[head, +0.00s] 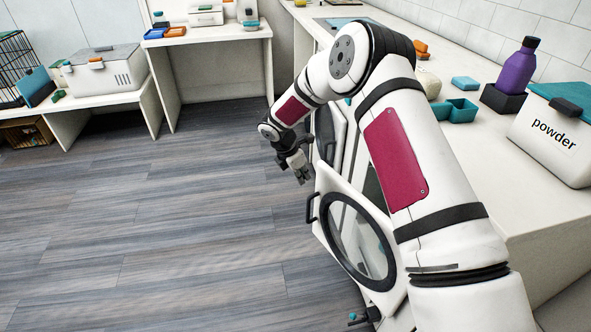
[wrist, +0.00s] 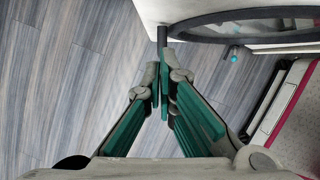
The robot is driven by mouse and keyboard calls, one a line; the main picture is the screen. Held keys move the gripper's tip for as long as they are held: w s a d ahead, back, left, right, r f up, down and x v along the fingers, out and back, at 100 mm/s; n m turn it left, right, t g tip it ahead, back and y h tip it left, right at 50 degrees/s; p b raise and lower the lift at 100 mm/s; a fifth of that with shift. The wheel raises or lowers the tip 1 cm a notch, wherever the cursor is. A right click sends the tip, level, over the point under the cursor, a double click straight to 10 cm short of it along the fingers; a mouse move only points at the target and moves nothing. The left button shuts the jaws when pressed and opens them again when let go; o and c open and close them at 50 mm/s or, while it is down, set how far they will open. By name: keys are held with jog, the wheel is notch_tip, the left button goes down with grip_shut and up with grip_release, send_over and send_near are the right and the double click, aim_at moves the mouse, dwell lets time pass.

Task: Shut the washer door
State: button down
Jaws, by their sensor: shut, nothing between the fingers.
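A white door with a round dark-rimmed window (head: 362,243) stands swung open from the machine front under the counter. A dark bar handle (head: 311,208) is on its left edge. In the wrist view the door (wrist: 205,12) fills the top right, with its dark rim below. My gripper (head: 303,176) is just beyond the door's upper left corner, close to the handle. Its green-padded fingers (wrist: 163,88) are shut and empty, pointing toward the door edge. I cannot tell whether they touch it. My arm hides much of the machine front.
A second round-windowed door (head: 328,128) shows behind my arm; no label tells which machine is the washer. The counter holds a powder box (head: 556,130), a purple bottle (head: 518,66) and teal containers (head: 462,109). The wooden floor (head: 150,225) on the left is clear.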

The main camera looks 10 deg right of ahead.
jog(key=shift+w+d+r, duration=0.15)
jog(key=shift+w+d, duration=0.15)
jog(key=shift+d, duration=0.5)
jog(key=shift+w+d+r, duration=0.1)
jog(key=shift+w+d, duration=0.2)
jog(key=shift+d, duration=0.45)
